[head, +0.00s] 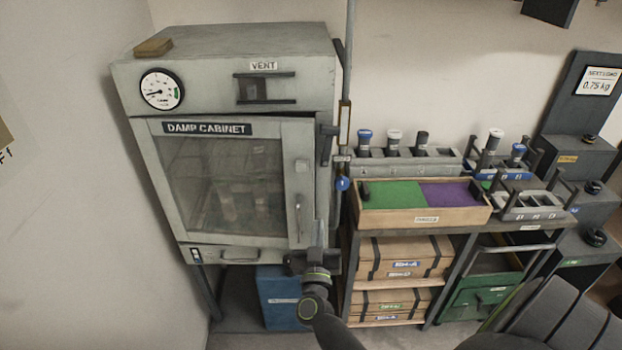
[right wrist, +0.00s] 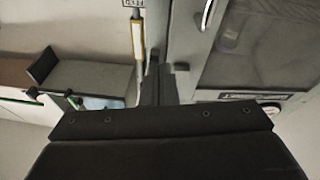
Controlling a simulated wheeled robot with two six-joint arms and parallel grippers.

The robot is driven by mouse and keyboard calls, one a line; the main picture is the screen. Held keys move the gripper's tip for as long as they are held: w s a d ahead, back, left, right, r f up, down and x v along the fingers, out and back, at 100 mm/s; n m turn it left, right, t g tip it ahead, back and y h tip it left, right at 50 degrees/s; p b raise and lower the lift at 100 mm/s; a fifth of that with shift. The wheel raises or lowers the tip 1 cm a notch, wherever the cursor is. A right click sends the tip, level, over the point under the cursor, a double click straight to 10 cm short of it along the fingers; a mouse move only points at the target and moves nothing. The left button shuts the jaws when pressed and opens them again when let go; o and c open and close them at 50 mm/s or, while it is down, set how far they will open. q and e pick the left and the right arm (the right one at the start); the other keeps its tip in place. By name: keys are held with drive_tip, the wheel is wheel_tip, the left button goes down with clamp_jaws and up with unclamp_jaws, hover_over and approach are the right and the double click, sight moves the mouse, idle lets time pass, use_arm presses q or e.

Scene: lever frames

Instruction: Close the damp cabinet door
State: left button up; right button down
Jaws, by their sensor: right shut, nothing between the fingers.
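The grey damp cabinet (head: 225,52) stands at the left against the wall. Its framed glass door (head: 230,185) covers most of the front, with a curved handle (head: 298,215) near the right edge. The door looks nearly in line with the cabinet front; whether a small gap is left cannot be told. A dark latch (head: 326,145) sits on the right side. My right gripper (head: 320,232) is shut and empty, pointing up by the door's lower right edge; contact is unclear. In the right wrist view its fingers (right wrist: 160,85) show beside the door (right wrist: 260,45). My left gripper is out of view.
A shelf unit right of the cabinet holds a tray with green and purple parts (head: 425,215) and wooden boxes (head: 400,257). A blue box (head: 280,298) stands under the cabinet. A vertical pole with a yellow tag (head: 345,125) runs beside the cabinet's right side.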

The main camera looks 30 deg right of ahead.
drive_tip(key=s+a+m+g+y+p, duration=0.1)
drive_tip(key=a+m+g+y+p, duration=0.15)
drive_tip(key=a, duration=0.25)
drive_tip(key=b, duration=0.6)
approach(308, 195)
drive_tip(key=shift+n+h, duration=0.35)
drive_tip(key=x, duration=0.5)
drive_tip(key=shift+w+f, duration=0.25)
drive_tip(key=shift+f, duration=0.05)
drive_tip(key=shift+w+d+r+b, duration=0.1)
drive_tip(key=shift+w+d+b, duration=0.35)
drive_tip(key=shift+w, duration=0.1)
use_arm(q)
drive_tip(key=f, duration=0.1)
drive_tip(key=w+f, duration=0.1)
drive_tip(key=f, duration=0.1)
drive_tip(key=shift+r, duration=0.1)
use_arm(e)
drive_tip(key=shift+w+r, duration=0.1)
